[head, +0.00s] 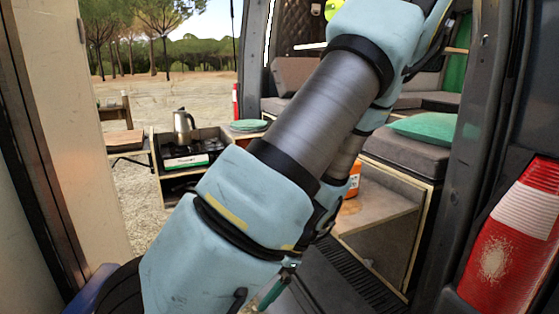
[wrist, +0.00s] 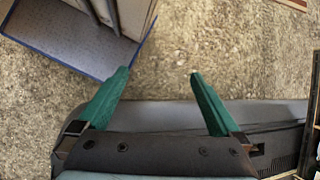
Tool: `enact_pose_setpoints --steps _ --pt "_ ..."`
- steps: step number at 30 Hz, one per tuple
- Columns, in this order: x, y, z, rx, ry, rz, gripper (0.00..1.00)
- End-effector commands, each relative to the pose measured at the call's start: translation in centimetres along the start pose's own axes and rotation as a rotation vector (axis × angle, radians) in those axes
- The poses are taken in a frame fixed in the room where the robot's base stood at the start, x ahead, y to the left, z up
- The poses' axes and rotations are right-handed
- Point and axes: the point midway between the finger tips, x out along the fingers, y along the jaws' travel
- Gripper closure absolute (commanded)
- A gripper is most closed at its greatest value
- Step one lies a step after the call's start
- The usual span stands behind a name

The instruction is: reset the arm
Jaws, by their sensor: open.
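My gripper shows in the wrist view (wrist: 160,85) with its two green fingers spread wide apart and nothing between them. It points down over sandy, gravelly ground and the dark edge of the van. In the head view, my pale blue arm crosses the middle of the picture from upper right to lower left and hides much of the van's inside. A green finger of my gripper (head: 273,291) shows low down, partly hidden behind my arm.
A metal moka pot (head: 183,124) stands on a stove in a pull-out box (head: 170,184). An orange container (head: 353,182) is behind my arm. A cushioned bench (head: 412,152) is at right, by a red-and-white tail light (head: 513,238). A blue-edged panel (wrist: 85,50) is upper left in the wrist view.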

Motion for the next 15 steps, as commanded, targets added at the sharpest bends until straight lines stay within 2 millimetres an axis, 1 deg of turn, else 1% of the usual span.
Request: enact_pose_setpoints --steps 1,4,7,11,15 --pt "-0.5 0.1 0.3 -0.082 0.046 0.056 0.00" --pt "-1.7 0.0 0.8 -0.231 0.123 0.143 0.00" --pt "-3.2 -0.4 1.5 -0.382 0.197 0.217 0.00" --pt "-5.5 -1.5 2.7 -0.578 0.291 0.292 0.00" --pt "-7.8 -3.0 4.6 -0.780 0.380 0.344 0.00"
